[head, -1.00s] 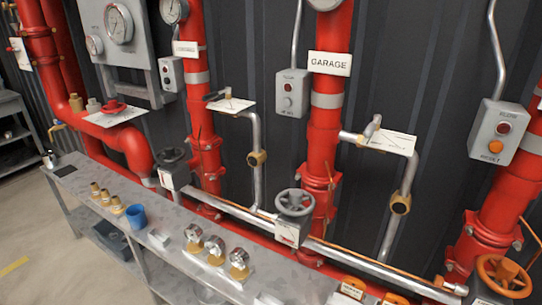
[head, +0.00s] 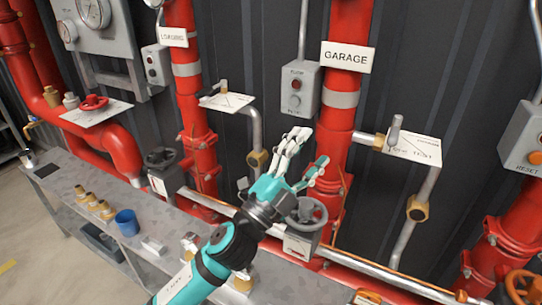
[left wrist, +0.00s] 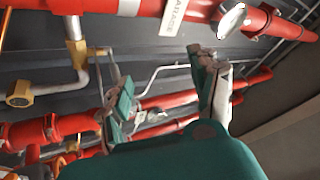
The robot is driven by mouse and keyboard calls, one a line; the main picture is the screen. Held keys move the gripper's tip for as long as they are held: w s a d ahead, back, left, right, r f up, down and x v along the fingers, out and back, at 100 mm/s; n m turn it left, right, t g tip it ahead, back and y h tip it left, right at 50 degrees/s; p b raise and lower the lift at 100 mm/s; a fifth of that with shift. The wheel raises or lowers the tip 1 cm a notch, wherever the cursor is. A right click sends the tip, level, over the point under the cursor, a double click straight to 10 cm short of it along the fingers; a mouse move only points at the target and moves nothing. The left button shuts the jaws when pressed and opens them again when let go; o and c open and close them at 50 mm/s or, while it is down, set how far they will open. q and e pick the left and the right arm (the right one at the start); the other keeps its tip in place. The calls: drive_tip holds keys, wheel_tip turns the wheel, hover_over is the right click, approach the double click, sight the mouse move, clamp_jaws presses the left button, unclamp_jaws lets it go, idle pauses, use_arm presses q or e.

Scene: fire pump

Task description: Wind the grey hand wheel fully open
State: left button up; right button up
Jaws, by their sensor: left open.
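The grey hand wheel (head: 312,211) sits on a valve on the low silver pipe, in front of the red riser labelled GARAGE. My left gripper (head: 308,150) is open and empty, with its fingers pointing up above the wheel in the picture. The gripper covers the wheel's left edge; I cannot tell whether they touch. In the left wrist view the two fingers (left wrist: 160,78) stand apart with nothing between them, and I cannot make out the grey wheel there. My right gripper is not in view.
A dark hand wheel (head: 161,160) stands further left on the pipe, and an orange one (head: 521,287) at the lower right. A grey switch box (head: 299,90) hangs behind the gripper.

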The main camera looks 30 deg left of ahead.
use_arm(q)
drive_tip(key=s+d+r+m+g+h, duration=0.2)
drive_tip(key=d+r+m+g+h, duration=0.15)
drive_tip(key=m+g+h, duration=0.5)
drive_tip(key=s+d+r+m+g+h, duration=0.25)
drive_tip(key=d+m+h, duration=0.25)
drive_tip(key=m, duration=0.6)
drive_tip(key=m+g+y, duration=0.7)
drive_tip(key=m+y, duration=0.2)
drive_tip(key=y, duration=0.8)
approach(306, 204)
drive_tip(key=p+x, duration=0.3)
drive_tip(key=x, duration=0.4)
drive_tip(key=shift+w+d+f, duration=0.1)
drive_tip(key=shift+w+f, duration=0.15)
drive_tip(key=shift+w+d+f, duration=0.2)
drive_tip(key=shift+f, duration=0.5)
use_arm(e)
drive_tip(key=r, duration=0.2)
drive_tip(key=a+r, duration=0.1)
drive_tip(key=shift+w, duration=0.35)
